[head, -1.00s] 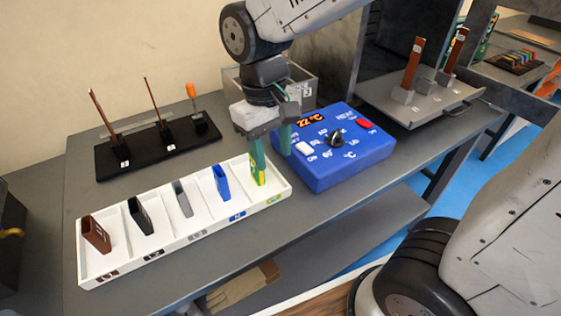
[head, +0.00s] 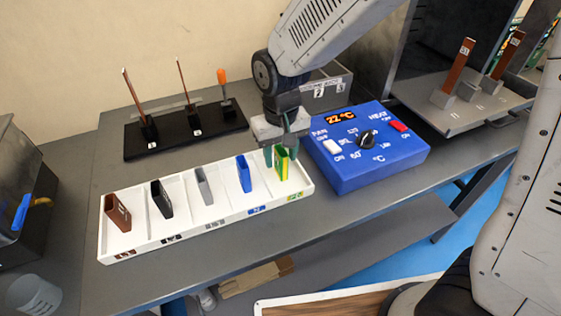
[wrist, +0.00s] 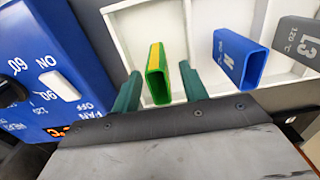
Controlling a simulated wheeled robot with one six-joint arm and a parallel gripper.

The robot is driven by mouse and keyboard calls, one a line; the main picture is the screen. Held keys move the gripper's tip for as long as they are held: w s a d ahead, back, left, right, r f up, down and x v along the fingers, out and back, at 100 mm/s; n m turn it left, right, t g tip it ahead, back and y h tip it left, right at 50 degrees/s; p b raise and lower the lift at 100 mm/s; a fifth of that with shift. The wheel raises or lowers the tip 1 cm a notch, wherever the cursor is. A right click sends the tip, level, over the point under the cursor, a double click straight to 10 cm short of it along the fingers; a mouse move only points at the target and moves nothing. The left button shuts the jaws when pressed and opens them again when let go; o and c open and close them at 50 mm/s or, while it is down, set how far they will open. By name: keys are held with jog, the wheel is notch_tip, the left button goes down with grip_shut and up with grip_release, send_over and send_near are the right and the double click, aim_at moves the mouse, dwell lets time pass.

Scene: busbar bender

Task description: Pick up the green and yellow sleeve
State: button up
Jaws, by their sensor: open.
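The green and yellow sleeve (head: 282,163) stands upright in the rightmost compartment of the white tray (head: 103,246). It also shows in the wrist view (wrist: 157,75), with its open end toward the camera. My gripper (head: 281,155) is open above that compartment, its green fingers at the sleeve. In the wrist view my gripper (wrist: 160,90) has one finger on each side of the sleeve, with a gap on both sides.
A blue sleeve (head: 243,174) stands in the neighbouring compartment, with grey, black and brown sleeves further left. A blue heater box (head: 372,170) stands close on the right. A black stand (head: 180,138) with upright rods is behind the tray.

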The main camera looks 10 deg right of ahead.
jog(key=shift+f, duration=0.6)
grip_shut()
jog(key=shift+r, duration=0.1)
